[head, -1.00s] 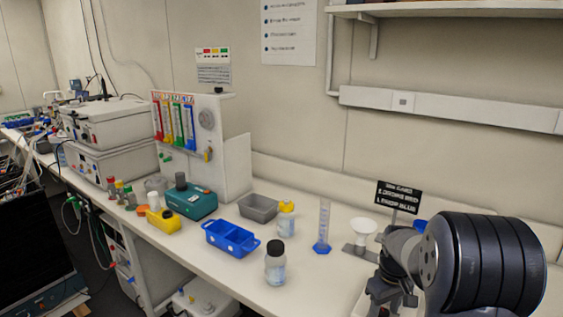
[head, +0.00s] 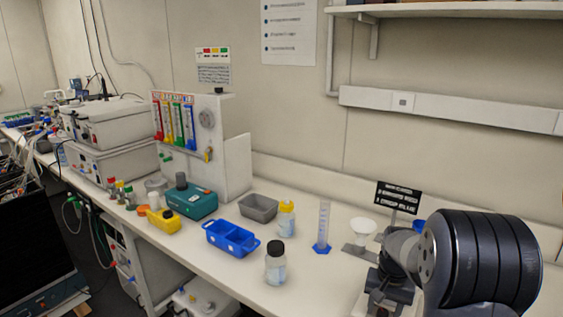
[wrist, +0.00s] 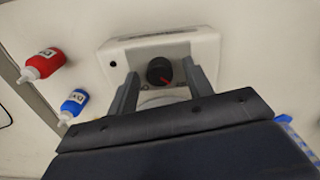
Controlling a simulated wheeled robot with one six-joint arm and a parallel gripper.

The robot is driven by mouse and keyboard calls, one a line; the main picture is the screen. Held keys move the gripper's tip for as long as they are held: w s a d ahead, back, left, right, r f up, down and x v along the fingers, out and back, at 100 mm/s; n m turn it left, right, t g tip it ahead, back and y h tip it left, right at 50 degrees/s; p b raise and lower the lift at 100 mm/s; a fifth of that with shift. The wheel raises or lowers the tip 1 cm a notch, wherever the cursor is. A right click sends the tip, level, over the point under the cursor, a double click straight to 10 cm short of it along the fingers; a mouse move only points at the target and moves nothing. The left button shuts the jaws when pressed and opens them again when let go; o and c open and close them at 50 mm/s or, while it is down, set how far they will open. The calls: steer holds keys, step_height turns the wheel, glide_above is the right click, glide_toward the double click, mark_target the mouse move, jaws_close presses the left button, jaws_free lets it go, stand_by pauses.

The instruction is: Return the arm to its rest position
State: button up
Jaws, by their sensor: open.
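My gripper (wrist: 159,78) is open in the wrist view, its two dark fingers spread apart with nothing held between them. Beyond the fingertips is a white device (wrist: 200,48) with a black knob (wrist: 160,70) that has a red mark. The knob appears between the fingers, and I cannot tell the distance to it. In the head view my arm (head: 480,260) fills the lower right corner, bent over the bench, and the fingers cannot be made out there.
In the head view, a white funnel (head: 362,226), a sign (head: 398,196), a cylinder (head: 323,230) and a black-capped bottle (head: 275,268) stand left of my arm. A shelf (head: 440,8) hangs above.

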steer(key=shift+m, duration=1.1)
steer(key=shift+r, duration=1)
steer(key=shift+w+r, duration=0.1)
